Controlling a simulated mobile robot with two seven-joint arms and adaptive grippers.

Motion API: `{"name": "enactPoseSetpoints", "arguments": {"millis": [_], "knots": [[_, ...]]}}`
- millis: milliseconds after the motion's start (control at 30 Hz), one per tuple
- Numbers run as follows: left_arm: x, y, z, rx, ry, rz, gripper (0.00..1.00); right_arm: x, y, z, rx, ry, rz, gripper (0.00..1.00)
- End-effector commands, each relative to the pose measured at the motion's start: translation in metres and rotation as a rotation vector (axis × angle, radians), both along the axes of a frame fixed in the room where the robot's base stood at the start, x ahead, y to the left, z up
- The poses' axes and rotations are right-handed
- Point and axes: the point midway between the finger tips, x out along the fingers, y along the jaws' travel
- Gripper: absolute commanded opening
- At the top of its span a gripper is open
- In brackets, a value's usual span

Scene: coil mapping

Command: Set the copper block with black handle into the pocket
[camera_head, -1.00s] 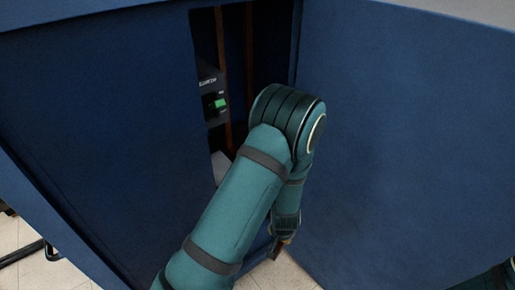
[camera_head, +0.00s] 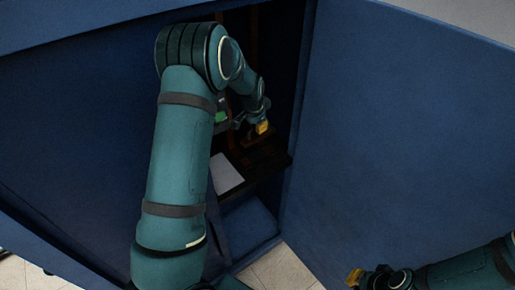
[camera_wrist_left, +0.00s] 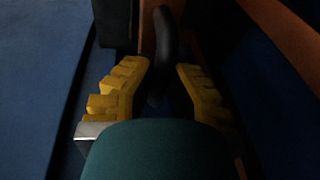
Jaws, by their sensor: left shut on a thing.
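My left gripper (camera_head: 262,127) is inside the blue cabinet. In the left wrist view its yellow fingers (camera_wrist_left: 160,95) are shut on a curved black handle (camera_wrist_left: 163,45) that stands between them. The copper block under the handle is not clearly seen; it is hidden or lost in shadow. I cannot make out the pocket, so I cannot tell whether the block is in it. My right gripper (camera_head: 355,277) is at the lower right, outside the cabinet, away from the handle; its jaw opening cannot be judged.
The blue cabinet door (camera_head: 400,130) stands to the right of the opening. Inside are a green switch (camera_head: 221,116), a pale sheet (camera_head: 226,174) and a dark shelf (camera_head: 268,164). Copper bars (camera_wrist_left: 285,40) run close to the left gripper. Tiled floor (camera_head: 275,270) shows below.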

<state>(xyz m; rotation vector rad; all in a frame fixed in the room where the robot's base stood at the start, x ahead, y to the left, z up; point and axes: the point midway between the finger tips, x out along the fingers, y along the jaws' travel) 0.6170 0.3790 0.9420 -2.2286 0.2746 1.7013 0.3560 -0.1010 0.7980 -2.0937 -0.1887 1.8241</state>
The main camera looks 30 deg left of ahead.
Motion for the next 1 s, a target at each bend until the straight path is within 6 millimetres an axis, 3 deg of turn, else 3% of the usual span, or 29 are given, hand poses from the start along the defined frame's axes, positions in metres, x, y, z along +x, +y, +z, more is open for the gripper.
{"name": "enactPoseSetpoints", "arguments": {"millis": [200,467,700,1000], "knots": [[0.000,0.000,-0.041,-0.001,0.003,0.000,0.00,-0.002,0.000,-0.006,0.000,0.004,0.003,0.00],[0.000,-0.001,-0.059,-0.001,0.000,0.001,0.00,-0.003,0.000,-0.007,0.002,0.006,0.004,0.00],[0.000,-0.001,-0.089,-0.002,0.002,0.001,0.00,-0.004,0.001,-0.011,0.002,0.008,0.006,0.00],[0.000,-0.001,-0.091,-0.002,-0.001,0.001,0.00,-0.004,0.001,-0.011,0.002,0.009,0.008,0.00]]}}
